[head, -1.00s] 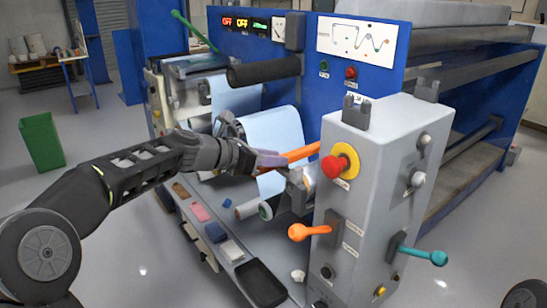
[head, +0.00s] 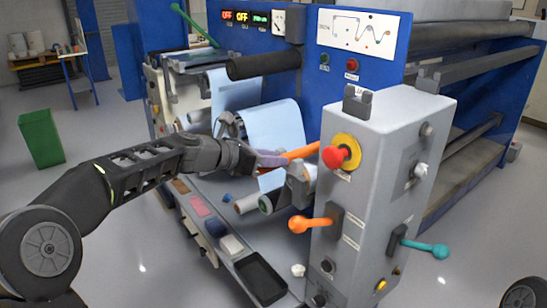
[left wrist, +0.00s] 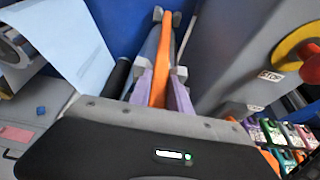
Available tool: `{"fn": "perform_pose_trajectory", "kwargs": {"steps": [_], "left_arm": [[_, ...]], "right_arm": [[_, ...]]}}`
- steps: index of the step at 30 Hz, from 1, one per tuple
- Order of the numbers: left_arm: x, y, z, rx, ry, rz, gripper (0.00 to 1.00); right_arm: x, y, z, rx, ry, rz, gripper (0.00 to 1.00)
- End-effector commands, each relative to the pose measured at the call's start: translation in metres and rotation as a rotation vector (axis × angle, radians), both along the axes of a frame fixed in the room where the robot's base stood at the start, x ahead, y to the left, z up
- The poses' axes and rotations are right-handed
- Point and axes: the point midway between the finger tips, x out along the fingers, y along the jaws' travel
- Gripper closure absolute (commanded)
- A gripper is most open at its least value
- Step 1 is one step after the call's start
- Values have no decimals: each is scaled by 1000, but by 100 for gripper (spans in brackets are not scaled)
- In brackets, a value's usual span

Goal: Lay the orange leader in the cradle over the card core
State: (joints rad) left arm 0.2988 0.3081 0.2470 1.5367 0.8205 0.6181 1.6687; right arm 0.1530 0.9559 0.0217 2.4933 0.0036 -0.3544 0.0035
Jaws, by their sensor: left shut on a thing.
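My left gripper (head: 275,160) has purple fingers and is shut on the orange leader (head: 303,151). The leader sticks out past the fingertips toward the grey post. In the left wrist view the orange leader (left wrist: 165,55) runs lengthwise between the purple fingers of my left gripper (left wrist: 160,85). A grey bracket (head: 298,190), which may be part of the cradle, stands just below the leader. Whether the leader touches it is unclear. A pale brown tube (head: 247,203), possibly the card core, lies below the gripper. My right gripper is not seen.
A grey control post (head: 380,190) with a red stop button (head: 334,157) and an orange lever (head: 310,224) stands close to the right. A blue-white film web (head: 275,128) hangs behind the gripper. A shelf with a black tray (head: 260,279) lies below.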

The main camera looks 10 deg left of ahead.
Motion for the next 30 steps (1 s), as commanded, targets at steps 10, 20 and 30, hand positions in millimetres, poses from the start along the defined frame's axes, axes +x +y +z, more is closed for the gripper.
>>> {"fn": "perform_pose_trajectory", "kwargs": {"steps": [10, 20, 30], "left_arm": [[0, 0, 1, -1, -1, 0, 100], [0, 0, 1, -1, -1, 0, 57], [0, 0, -1, 0, 0, 0, 44]], "right_arm": [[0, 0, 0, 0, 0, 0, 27], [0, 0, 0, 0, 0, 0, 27], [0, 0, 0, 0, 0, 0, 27]]}}
